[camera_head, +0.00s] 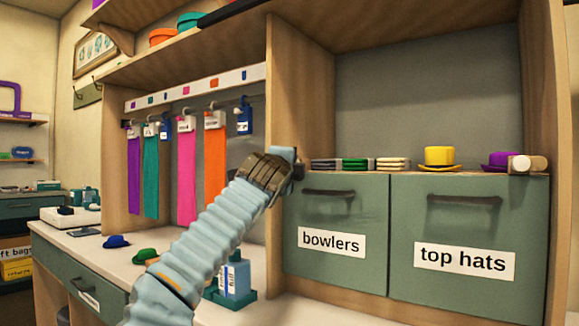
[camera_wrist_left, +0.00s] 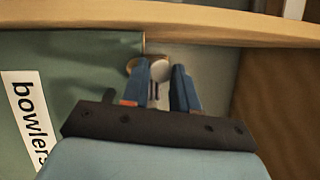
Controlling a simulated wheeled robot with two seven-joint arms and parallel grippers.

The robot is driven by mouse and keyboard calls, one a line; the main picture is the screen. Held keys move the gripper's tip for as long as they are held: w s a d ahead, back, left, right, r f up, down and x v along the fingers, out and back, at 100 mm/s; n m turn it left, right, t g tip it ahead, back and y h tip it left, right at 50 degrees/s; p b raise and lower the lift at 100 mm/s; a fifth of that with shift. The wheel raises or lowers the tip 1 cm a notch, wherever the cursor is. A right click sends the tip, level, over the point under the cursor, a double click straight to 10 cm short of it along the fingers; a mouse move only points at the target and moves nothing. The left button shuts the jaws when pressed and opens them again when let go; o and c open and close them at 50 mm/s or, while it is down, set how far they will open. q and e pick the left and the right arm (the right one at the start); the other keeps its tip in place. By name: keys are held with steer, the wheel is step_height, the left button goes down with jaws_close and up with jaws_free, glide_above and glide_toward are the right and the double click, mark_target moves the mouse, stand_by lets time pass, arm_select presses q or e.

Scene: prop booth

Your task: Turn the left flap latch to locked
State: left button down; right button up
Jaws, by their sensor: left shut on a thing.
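My left gripper (camera_head: 296,168) reaches up to the upper left corner of the green bowlers flap (camera_head: 335,272). In the left wrist view the two blue fingers (camera_wrist_left: 161,80) are shut on the left flap latch (camera_wrist_left: 160,69). The latch shows a pale round end between the fingertips and a wooden part beside it, at the flap's edge. Its exact turn is hard to tell. In the head view my gripper hides this latch. The flap stands upright and closed. My right gripper is not in view.
The top hats flap (camera_head: 465,285) is closed to the right, with its own latch (camera_head: 525,164) at its upper right corner. Hats, such as a yellow one (camera_head: 439,156), stand on the ledge above. Colored ties (camera_head: 186,178) hang on the left. A wooden post (camera_head: 300,100) rises beside my gripper.

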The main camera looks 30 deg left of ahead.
arm_select(q)
steer(key=c, duration=0.9)
jaws_free()
steer(key=shift+s, duration=0.1)
steer(key=shift+b+v, duration=2.6)
steer(key=shift+v, duration=4.2)
